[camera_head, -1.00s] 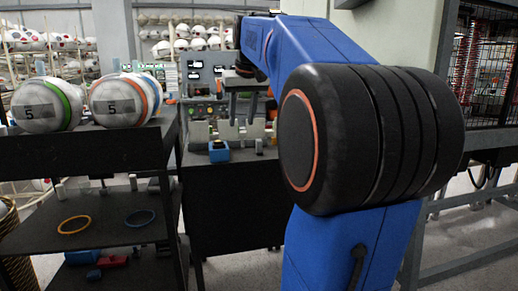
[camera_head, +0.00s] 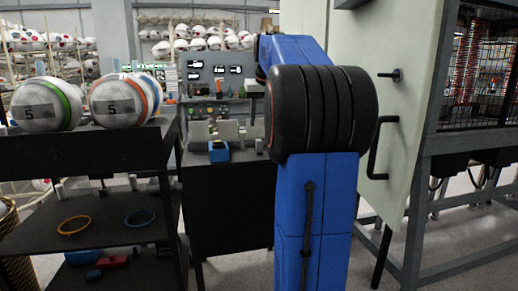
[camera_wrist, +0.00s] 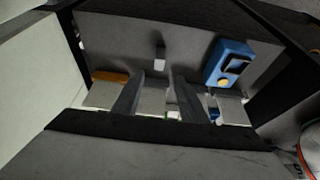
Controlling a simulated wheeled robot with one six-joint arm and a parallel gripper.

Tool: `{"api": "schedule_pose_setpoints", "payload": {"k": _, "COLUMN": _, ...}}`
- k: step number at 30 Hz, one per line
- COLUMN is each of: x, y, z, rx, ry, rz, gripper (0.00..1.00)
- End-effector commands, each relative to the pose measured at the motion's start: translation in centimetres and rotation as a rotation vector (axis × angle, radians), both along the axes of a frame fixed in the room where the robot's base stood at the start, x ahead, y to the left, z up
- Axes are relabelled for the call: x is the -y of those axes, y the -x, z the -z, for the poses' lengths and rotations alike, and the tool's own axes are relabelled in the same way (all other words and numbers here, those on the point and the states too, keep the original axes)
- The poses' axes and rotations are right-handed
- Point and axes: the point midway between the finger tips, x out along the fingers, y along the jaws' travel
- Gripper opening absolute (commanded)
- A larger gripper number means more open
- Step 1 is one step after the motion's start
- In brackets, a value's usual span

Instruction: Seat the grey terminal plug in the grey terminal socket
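In the wrist view my gripper (camera_wrist: 156,76) has its two dark fingers apart, with a clear gap and nothing visibly held. A small upright grey piece with a pale end (camera_wrist: 160,53) stands on the bench beyond the fingertips, roughly in line with the gap. It may be the grey terminal plug, but I cannot tell for sure. A row of pale grey blocks (camera_wrist: 150,101) lies behind and between the fingers; which one is the grey terminal socket I cannot tell. The head view shows these blocks (camera_head: 228,130) on the bench, with my fingers hidden or unclear by my arm.
A blue box with a yellow button (camera_wrist: 229,63) stands right of the fingers; it also shows in the head view (camera_head: 218,152). An orange piece (camera_wrist: 109,77) lies to the left. A shelf (camera_head: 85,157) with balls stands left, and a pale cabinet (camera_head: 403,100) stands right.

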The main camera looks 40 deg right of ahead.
Motion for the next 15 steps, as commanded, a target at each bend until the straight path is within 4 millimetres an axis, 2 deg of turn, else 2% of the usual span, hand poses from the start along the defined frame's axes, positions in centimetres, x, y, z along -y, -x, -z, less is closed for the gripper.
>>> {"api": "schedule_pose_setpoints", "payload": {"k": 1, "x": 0.1, "y": -0.3, "z": 0.9, "rx": -0.002, "ry": -0.001, "rz": 0.0, "gripper": 0.39}}
{"api": "schedule_pose_setpoints", "payload": {"k": 6, "x": 0.6, "y": -0.9, "z": 2.8, "rx": -0.001, "ry": -0.001, "rz": 0.0, "gripper": 0.39}}
{"api": "schedule_pose_setpoints", "payload": {"k": 15, "x": 0.9, "y": -1.4, "z": 4.2, "rx": -0.001, "ry": -0.001, "rz": 0.0, "gripper": 0.39}}
